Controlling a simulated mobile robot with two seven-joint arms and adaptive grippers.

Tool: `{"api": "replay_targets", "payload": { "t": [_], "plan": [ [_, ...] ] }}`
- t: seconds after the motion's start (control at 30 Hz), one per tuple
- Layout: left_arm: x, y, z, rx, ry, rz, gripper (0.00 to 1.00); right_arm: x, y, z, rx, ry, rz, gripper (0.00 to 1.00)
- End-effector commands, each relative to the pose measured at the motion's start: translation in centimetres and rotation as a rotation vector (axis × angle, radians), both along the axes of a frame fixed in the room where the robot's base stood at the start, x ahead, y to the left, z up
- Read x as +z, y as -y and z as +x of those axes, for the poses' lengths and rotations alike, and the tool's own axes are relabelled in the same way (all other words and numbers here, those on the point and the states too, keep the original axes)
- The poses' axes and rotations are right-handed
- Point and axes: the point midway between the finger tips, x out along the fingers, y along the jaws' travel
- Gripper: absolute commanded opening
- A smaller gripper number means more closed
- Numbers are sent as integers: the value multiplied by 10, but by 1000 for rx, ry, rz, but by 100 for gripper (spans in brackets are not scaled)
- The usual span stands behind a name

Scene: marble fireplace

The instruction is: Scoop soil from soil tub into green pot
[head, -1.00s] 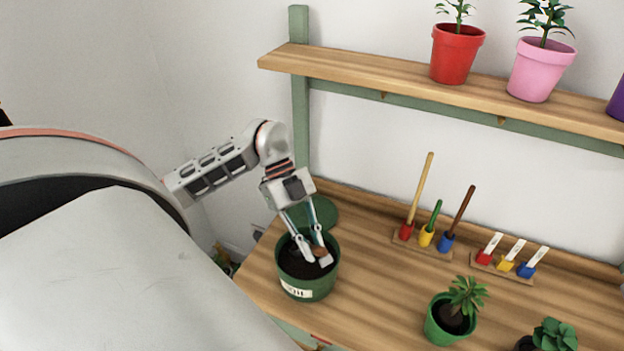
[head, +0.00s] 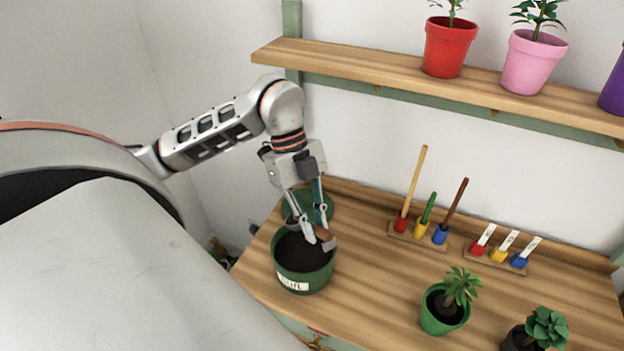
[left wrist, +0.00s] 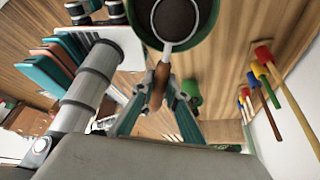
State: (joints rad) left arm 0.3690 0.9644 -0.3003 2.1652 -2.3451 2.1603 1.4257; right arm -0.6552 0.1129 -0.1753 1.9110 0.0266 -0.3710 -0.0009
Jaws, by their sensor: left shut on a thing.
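The green soil tub (head: 302,284) stands on the bench's left end, with dark soil inside and a white label on its front. My left gripper (head: 318,232) is over the tub's right rim and shut on the brown handle of a scoop (head: 325,234). In the left wrist view the gripper (left wrist: 160,82) holds that handle (left wrist: 159,86), and the scoop's pale rim frames dark soil in front of the tub. Whether the scoop touches the tub's soil is unclear. The green pot (head: 438,318) stands to the right, holding a leafy plant and dark soil. My right gripper is not in view.
A green disc, perhaps a lid (head: 309,205), lies behind the tub. Racks of coloured tools (head: 420,236) and white-topped tools (head: 497,257) stand along the back. A shelf (head: 400,72) with potted plants hangs above. A dark pot (head: 518,340) is front right. Bare wood lies between tub and pot.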

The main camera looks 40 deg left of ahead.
Motion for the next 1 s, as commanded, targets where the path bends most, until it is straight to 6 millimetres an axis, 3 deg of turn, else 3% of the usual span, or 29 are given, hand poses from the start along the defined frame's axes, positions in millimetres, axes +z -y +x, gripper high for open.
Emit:
{"api": "replay_targets", "payload": {
  "t": [0.5, 1.0],
  "plan": [
    [12, 13, -2, 1, 58, 247, 0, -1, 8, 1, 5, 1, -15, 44],
    [13, 14, -3, 0, 62, 270, 0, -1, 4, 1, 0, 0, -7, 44]
  ]
}}
